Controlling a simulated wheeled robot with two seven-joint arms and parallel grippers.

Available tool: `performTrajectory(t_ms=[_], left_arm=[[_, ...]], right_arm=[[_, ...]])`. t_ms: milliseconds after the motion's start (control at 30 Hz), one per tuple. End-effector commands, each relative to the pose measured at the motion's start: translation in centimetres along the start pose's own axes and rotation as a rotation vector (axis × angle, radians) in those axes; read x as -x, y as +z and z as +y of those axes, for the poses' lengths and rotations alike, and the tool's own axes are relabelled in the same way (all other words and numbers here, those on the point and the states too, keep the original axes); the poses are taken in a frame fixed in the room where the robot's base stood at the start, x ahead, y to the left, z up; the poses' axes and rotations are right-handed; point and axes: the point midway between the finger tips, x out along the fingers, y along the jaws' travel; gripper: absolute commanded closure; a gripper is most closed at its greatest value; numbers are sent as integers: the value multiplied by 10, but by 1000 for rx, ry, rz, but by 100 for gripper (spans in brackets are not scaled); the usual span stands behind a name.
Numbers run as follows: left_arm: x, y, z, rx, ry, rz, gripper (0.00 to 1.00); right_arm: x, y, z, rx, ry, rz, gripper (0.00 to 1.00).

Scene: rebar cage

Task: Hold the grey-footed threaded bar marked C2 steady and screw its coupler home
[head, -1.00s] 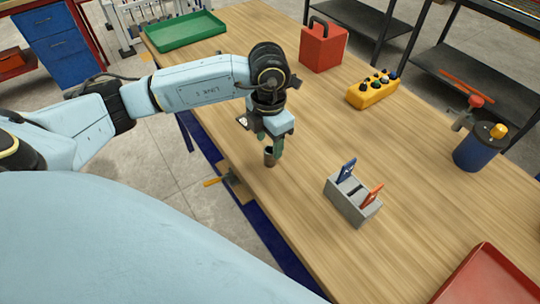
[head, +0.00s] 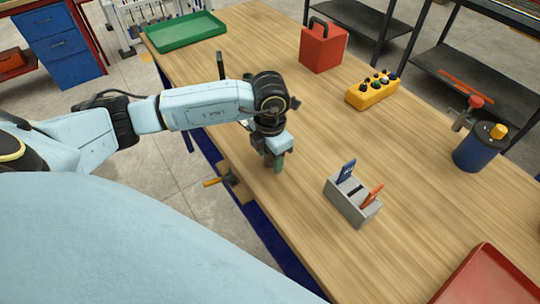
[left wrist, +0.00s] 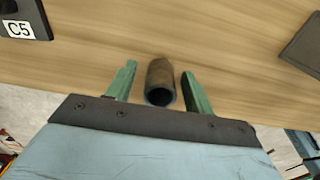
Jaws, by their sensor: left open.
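My left gripper (head: 277,164) is low over the near edge of the wooden bench, pointing down. In the left wrist view its two green fingers are open, one on each side of a brown, hollow tubular coupler (left wrist: 160,82). Gaps show between the coupler and both fingers. In the head view the gripper hides the coupler. A dark piece with a white C5 label (left wrist: 15,29) lies at the upper left of the left wrist view. I see no bar marked C2 in either view. My right gripper is not in view.
A grey holder (head: 350,205) with blue and orange cards stands right of the gripper. Beyond are a yellow control box (head: 372,92), a red box (head: 323,50), a green tray (head: 187,31) and a blue canister (head: 474,150). A red tray (head: 490,280) is at lower right.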

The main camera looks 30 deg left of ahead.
Motion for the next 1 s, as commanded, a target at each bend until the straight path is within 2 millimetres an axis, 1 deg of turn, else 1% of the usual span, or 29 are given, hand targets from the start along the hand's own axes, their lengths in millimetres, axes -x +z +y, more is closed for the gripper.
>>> performTrajectory(t_ms=[167, 567, 833, 933, 1000], left_arm=[[0, 0, 0, 0, 0, 0, 48], [1, 0, 0, 0, 0, 0, 100], [4, 0, 0, 0, 0, -2, 100], [16, 1, 0, -1, -1, -4, 100], [29, 1, 0, -2, 1, -6, 100]], right_arm=[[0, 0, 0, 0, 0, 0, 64], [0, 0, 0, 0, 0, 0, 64], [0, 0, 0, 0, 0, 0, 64], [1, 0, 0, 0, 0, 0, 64], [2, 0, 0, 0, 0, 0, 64]])
